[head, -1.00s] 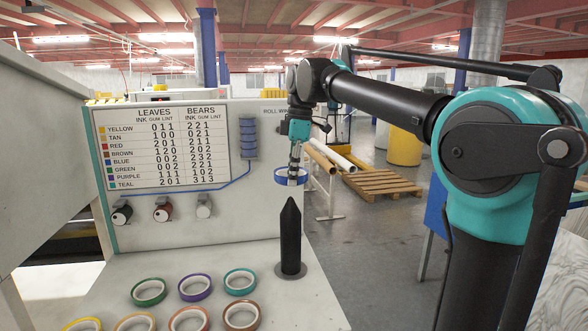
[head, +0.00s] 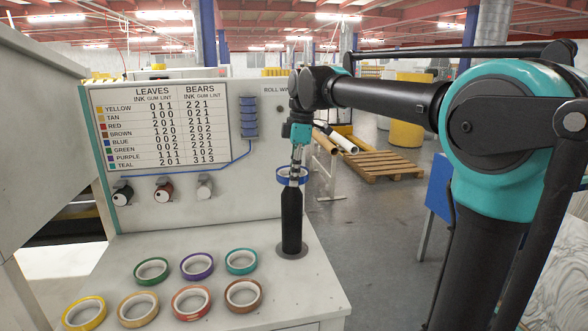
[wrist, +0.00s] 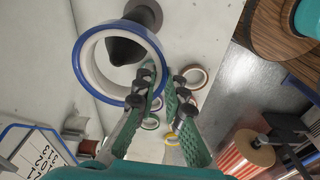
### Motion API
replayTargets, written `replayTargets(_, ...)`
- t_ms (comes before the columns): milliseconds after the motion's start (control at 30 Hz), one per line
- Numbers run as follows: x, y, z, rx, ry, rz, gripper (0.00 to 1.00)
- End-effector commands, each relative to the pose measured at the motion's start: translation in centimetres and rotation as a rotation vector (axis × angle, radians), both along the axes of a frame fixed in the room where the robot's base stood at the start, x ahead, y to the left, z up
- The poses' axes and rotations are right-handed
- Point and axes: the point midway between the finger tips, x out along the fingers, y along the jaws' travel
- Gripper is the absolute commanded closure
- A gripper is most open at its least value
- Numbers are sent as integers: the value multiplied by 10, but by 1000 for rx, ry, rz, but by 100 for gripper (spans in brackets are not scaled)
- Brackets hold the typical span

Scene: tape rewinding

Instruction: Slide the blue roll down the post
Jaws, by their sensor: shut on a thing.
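The blue roll (head: 281,175) is at the top of the black post (head: 291,217) in the head view. My gripper (head: 297,171) points down and is shut on the roll's wall. The post's pointed tip is hidden at the roll there. In the wrist view the roll (wrist: 107,93) is a large blue ring with a white inside, beside my gripper's fingers (wrist: 160,88). How deep the tip sits in the ring is hard to tell.
Several other rolls lie flat on the bench (head: 225,290), including a teal one (head: 241,271) left of the post. A wall panel with a chart (head: 160,140) and knobs stands behind. The bench edge is close to the post's right.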

Motion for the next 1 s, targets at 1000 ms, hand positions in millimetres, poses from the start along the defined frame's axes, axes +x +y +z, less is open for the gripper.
replayTargets(1000, 0, 0, -7, 0, 0, 0, 66)
